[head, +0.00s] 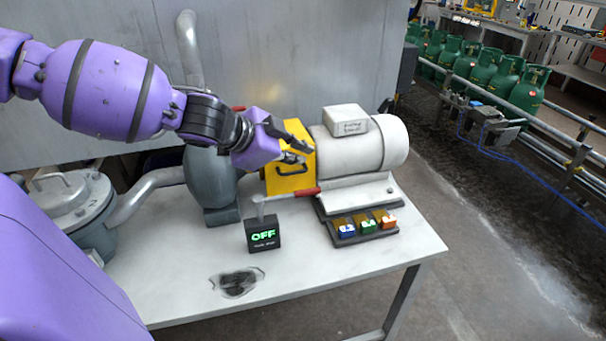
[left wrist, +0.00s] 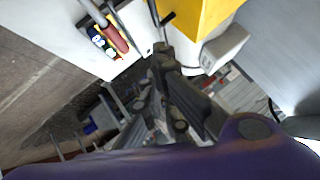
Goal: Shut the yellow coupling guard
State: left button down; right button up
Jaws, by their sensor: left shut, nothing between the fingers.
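The yellow coupling guard (head: 288,183) sits on the bench between the grey pump (head: 210,180) and the white motor (head: 375,142). A dark handle (head: 292,169) is on its front face. My left gripper (head: 307,153) is shut and empty, in front of the guard's upper part and close above the handle. Whether the fingers touch the guard I cannot tell. The gripper hides part of the guard, and how far the guard is closed is unclear. In the left wrist view the guard (left wrist: 195,18) shows at the top, beyond the fingers (left wrist: 163,62). My right gripper is not in view.
A red-handled lever (head: 290,194) lies before the guard. A small OFF display (head: 263,235) and a tray of coloured blocks (head: 364,226) stand near the bench front. A grey wall rises behind. Green gas cylinders (head: 500,76) line a conveyor at right.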

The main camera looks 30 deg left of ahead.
pick_arm(q)
jog(key=f, duration=0.1)
jog(key=w+a+f, duration=0.1)
jog(key=f, duration=0.1)
jog(key=w+f+b, duration=0.1)
jog(key=shift+w+a+f, duration=0.15)
jog(key=shift+f, duration=0.05)
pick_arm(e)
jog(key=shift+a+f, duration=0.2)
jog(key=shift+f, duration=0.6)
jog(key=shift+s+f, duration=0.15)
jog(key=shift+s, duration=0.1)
pick_arm(q)
jog(key=shift+f, duration=1.3)
